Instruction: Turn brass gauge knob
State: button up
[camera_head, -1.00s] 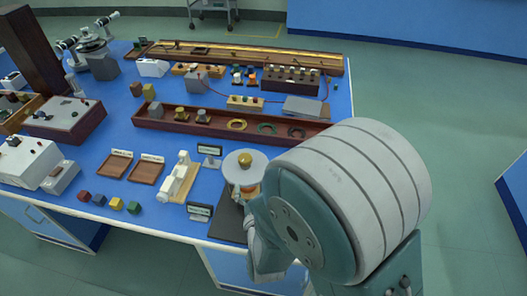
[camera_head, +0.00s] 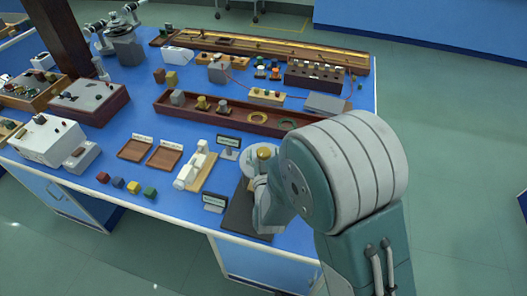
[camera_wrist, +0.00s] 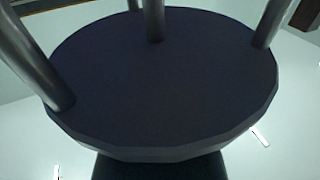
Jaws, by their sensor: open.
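The brass knob (camera_head: 264,152) sits on top of a pale round disc (camera_head: 251,163) near the front right of the blue bench, left of my arm. My gripper (camera_head: 263,208) is beside and in front of this gauge, low over a dark mat (camera_head: 240,215). My arm hides the gauge's right side and most of the gripper, and contact cannot be told. The wrist view shows a dark round plate (camera_wrist: 165,85) with several metal posts very close up. No knob can be made out there. My gripper is open, with nothing seen held.
A small sign (camera_head: 214,202) stands left of the mat, and another sign (camera_head: 228,143) stands behind. A white instrument on a wooden base (camera_head: 205,171) is to the left. A long brown tray (camera_head: 235,118) lies behind. Open floor lies right of the bench.

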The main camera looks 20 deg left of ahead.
jog(key=shift+w+a, duration=0.1)
jog(key=shift+a, duration=0.05)
jog(key=c, duration=1.2)
